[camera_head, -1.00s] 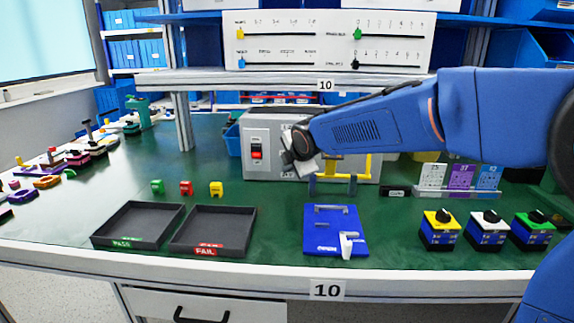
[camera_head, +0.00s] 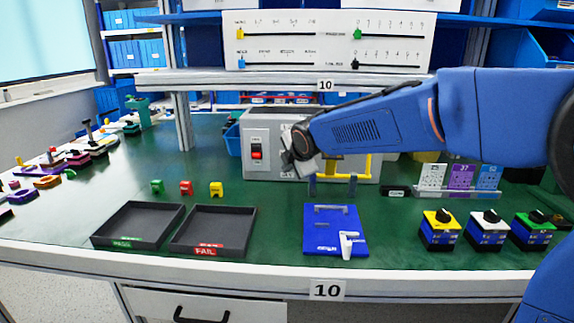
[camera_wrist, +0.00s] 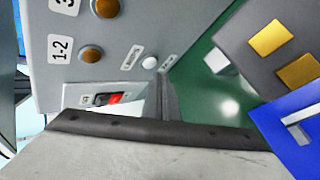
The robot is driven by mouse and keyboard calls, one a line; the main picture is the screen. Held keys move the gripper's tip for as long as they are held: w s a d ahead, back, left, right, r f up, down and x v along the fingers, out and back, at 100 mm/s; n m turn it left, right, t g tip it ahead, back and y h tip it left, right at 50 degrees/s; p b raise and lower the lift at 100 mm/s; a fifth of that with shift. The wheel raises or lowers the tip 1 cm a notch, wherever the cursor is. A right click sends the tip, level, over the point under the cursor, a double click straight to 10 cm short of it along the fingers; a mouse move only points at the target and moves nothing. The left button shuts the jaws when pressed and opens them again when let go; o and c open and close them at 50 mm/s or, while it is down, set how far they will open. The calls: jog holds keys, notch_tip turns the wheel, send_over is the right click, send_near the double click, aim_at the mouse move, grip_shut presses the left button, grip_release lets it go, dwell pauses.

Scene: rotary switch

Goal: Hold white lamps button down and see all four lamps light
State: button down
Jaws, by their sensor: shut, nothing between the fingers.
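The grey test box (camera_head: 258,126) stands at the back of the bench, with a red rocker switch (camera_head: 257,151) on its front. My gripper (camera_wrist: 162,82) is shut and empty, close to the box front. In the wrist view the small white button (camera_wrist: 150,62) sits just beside the fingertips; I cannot tell whether they touch it. Two lamps, one (camera_wrist: 91,54) by the label 1-2 and one (camera_wrist: 107,8) by the label 3, look dull amber. The other lamps are out of view there, and my wrist hides that part of the box in the head view.
A yellow frame (camera_head: 369,165) and two dark posts (camera_head: 352,184) stand by the box's right. A blue fixture (camera_head: 322,236) lies in front. PASS (camera_head: 135,226) and FAIL (camera_head: 212,236) trays are left, with small coloured parts behind. Three rotary switches, one white-topped (camera_head: 488,229), stand right.

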jog(key=shift+w, duration=0.15)
jog(key=shift+w, duration=0.3)
jog(key=shift+w, duration=0.4)
dwell(0.8)
jog(key=shift+s, duration=0.1)
dwell(1.6)
jog(key=shift+s, duration=0.75)
jog(key=shift+s, duration=2.5)
jog(key=shift+s, duration=0.1)
